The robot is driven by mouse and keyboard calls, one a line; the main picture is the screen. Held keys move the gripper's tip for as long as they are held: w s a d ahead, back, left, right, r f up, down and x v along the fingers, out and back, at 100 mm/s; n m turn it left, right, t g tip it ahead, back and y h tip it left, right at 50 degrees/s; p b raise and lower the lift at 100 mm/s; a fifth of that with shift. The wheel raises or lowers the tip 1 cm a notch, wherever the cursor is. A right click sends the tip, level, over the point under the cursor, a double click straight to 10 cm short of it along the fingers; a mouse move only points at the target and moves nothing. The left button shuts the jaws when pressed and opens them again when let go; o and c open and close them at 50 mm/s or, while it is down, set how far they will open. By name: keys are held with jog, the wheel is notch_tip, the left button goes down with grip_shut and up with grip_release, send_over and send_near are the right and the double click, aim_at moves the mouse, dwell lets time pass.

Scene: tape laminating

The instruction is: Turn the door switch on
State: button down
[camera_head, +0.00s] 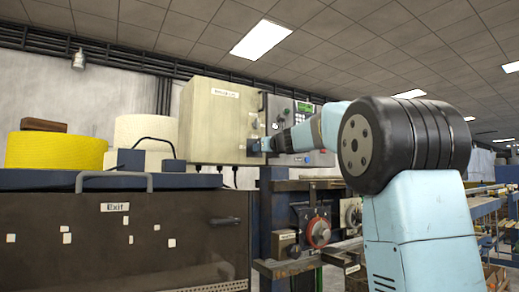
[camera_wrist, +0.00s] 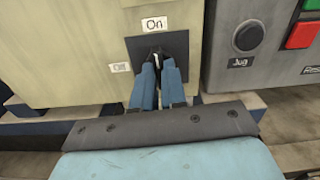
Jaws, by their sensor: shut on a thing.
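The door switch (camera_wrist: 176,44) is a dark square plate on the front of a beige box. A white "On" label (camera_wrist: 154,24) sits at its top edge, and another small label (camera_wrist: 120,67), probably "Off", is to its left. My gripper (camera_wrist: 158,58) has its blue fingers close together at the plate, shut on the switch's small knob, which is mostly hidden between the fingertips. In the head view the beige box (camera_head: 212,110) stands at the middle, and my gripper (camera_head: 264,145) reaches its right side from the right.
A grey panel with a round "Jog" button (camera_wrist: 248,35) and a red button (camera_wrist: 301,35) is close on the right. A yellow roll (camera_head: 55,151) and a white roll (camera_head: 145,133) sit left of the box. A dark cabinet marked "Exit" (camera_head: 115,207) stands below.

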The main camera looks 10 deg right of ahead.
jog(key=shift+w+f+m, duration=0.1)
jog(key=shift+f+m, duration=0.15)
jog(key=shift+m, duration=0.25)
jog(key=c, duration=1.5)
grip_release()
jog(key=shift+w+a, duration=0.1)
jog(key=o, duration=0.3)
jog(key=shift+r, duration=0.15)
jog(key=v, duration=1.4)
